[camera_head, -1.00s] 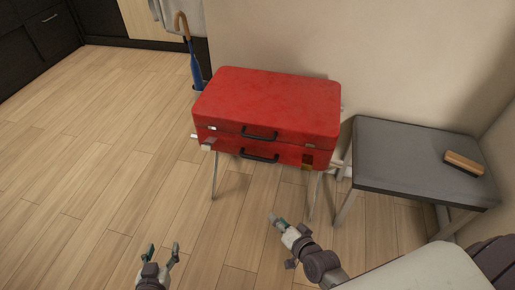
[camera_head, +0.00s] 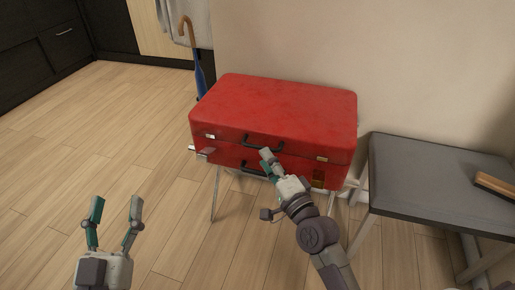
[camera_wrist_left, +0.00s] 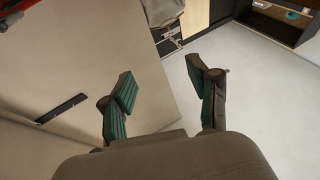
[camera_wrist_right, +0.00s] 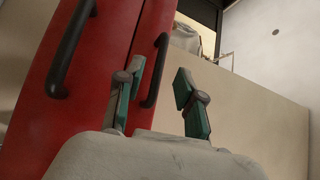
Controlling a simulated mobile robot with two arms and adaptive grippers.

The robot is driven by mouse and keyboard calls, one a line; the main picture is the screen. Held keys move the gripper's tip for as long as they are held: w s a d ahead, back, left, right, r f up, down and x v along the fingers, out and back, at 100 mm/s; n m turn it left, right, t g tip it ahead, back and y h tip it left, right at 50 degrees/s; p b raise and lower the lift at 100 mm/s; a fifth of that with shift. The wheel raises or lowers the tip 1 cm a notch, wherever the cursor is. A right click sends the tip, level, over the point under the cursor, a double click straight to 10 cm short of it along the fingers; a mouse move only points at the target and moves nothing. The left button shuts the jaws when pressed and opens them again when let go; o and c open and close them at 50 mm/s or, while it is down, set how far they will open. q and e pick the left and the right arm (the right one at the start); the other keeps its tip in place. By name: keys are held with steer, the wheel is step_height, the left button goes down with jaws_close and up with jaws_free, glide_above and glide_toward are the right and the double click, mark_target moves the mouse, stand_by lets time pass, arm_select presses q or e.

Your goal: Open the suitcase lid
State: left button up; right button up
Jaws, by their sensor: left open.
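The closed red suitcase (camera_head: 270,110) rests on a stand in the head view, with two dark handles on its front. The upper handle (camera_head: 263,144) is on the lid; the lower one (camera_head: 252,168) is on the body. Both handles show in the right wrist view, the upper one (camera_wrist_right: 156,72) near the fingertips. My right gripper (camera_head: 270,160) is open at the suitcase front, its fingers apart around the upper handle's line; contact cannot be told. My left gripper (camera_head: 115,205) is open and empty, in front of the suitcase at lower left.
A grey-topped bench (camera_head: 435,180) with a wooden brush (camera_head: 495,186) stands right of the suitcase. A blue umbrella (camera_head: 198,75) stands behind its left side, by the wall. The floor at left is clear.

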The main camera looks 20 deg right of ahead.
mark_target(258, 147)
arm_select(q)
steer(key=shift+s+r+t+h+b, duration=0.2)
steer(key=shift+s+r+t, duration=0.25)
steer(key=shift+r+t, duration=0.35)
steer(key=shift+s+r+t+h+b, duration=0.2)
steer(key=shift+s+r+t, duration=0.35)
steer(key=shift+r, duration=0.4)
arm_select(e)
steer(key=shift+x, duration=2.85)
arm_select(q)
steer(key=shift+w, duration=0.1)
arm_select(e)
steer(key=shift+f, duration=0.1)
jaws_close()
